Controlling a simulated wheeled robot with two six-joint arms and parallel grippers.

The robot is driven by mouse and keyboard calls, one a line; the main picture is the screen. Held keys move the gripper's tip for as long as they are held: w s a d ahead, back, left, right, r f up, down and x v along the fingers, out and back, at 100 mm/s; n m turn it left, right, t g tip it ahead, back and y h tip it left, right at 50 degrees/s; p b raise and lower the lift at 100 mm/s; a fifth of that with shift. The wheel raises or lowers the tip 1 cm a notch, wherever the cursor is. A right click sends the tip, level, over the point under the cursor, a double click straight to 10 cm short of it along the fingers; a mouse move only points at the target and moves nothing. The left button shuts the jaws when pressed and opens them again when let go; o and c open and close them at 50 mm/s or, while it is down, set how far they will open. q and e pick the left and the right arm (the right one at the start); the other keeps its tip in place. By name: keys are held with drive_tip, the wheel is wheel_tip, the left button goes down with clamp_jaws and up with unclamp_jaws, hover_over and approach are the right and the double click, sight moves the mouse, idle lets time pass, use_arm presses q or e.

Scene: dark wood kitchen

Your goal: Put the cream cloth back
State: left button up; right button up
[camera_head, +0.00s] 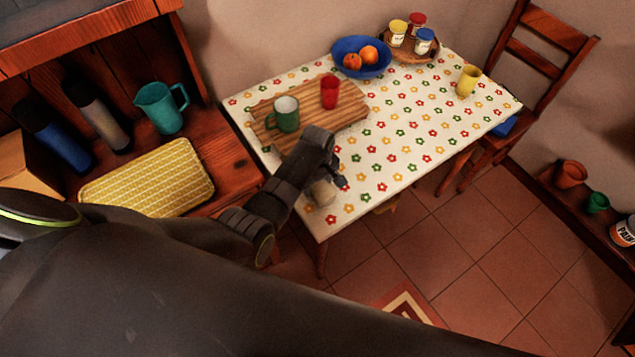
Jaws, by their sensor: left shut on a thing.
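My left gripper (338,178) is over the near left part of the table, and my own arm link partly covers it. It is shut on a small cream thing, which looks like the cream cloth (323,193). The cloth shows as a small bunched shape just below the gripper, against the flowered tablecloth (402,165). I cannot tell whether it touches the table. My right gripper is not in view.
A wooden board (345,112) holds a green mug (286,115) and a red cup (329,92), close to my left arm. Behind are a blue fruit bowl (345,47) and a round jar tray (402,55).

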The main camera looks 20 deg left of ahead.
sight(317, 185)
use_arm(q)
drive_tip(key=shift+f, duration=0.2)
drive_tip(key=o, duration=0.9)
drive_tip(key=shift+r, duration=0.1)
drive_tip(key=shift+r, duration=0.4)
wheel_tip(317, 185, up, 12)
drive_tip(key=shift+f, duration=0.25)
drive_tip(key=shift+f, duration=0.1)
